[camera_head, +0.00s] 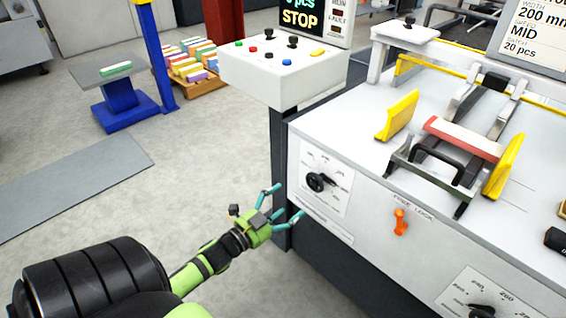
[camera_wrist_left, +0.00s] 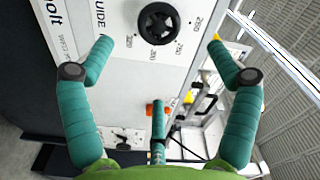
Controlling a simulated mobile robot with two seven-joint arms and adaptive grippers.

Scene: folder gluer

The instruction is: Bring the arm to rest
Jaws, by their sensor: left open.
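My left arm comes in from the lower left in the head view. Its green gripper with teal fingers (camera_head: 288,201) is open and empty, in front of the white machine's front panel. In the left wrist view the teal fingers (camera_wrist_left: 158,48) are spread wide, with nothing between them but the panel behind. A black knob (camera_wrist_left: 158,22) on that panel shows between the fingertips, apart from them. My right gripper is not in view.
The machine front carries a black dial (camera_head: 318,182), an orange lever (camera_head: 400,222) and another dial (camera_head: 481,311). A white control box (camera_head: 283,72) stands on a dark post behind the gripper. The grey floor (camera_head: 190,195) to the left is open.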

